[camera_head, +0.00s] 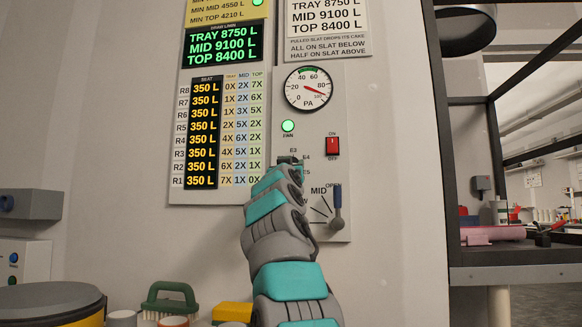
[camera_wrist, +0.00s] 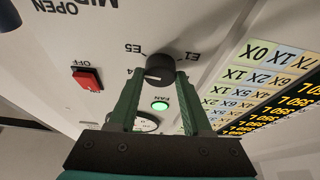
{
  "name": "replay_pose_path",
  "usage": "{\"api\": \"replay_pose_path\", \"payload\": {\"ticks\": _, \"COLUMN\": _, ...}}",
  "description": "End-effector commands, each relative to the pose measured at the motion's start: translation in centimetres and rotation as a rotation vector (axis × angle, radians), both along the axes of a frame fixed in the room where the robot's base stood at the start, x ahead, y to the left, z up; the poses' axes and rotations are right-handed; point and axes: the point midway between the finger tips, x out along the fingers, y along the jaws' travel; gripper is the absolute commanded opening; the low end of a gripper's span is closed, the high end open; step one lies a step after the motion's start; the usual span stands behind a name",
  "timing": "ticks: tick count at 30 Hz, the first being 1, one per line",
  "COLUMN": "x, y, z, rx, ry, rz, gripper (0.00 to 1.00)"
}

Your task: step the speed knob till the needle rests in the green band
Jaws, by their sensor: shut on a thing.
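The black speed knob (camera_wrist: 159,66) sits on the white panel, in the wrist view between labels E5 and E1. My gripper (camera_wrist: 159,76) has its two green fingers closed on the knob's sides. In the head view my arm hides most of the knob; labels E3, E4 and E5 show around it. I cannot tell which label the knob points at. The round PA gauge (camera_head: 309,88) is above, with a green band at its top, around 40 to 60. Its red needle points right and slightly down, between 80 and 100, outside the green band.
A lit green FAN lamp (camera_head: 288,126) and a red rocker switch (camera_head: 332,147) are close to the knob. A MID/OPEN lever (camera_head: 337,212) is below right. A lit slat board (camera_head: 205,133) is left. A dark-framed shelf (camera_head: 470,150) stands right.

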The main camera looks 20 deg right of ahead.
Motion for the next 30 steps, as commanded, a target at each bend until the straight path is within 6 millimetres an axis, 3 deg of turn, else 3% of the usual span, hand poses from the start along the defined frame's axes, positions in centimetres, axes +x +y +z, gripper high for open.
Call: {"api": "replay_pose_path", "payload": {"ticks": 30, "x": -0.19, "y": -0.12, "z": 0.3, "rx": -0.495, "ry": 0.334, "rz": 0.005, "gripper": 0.0}}
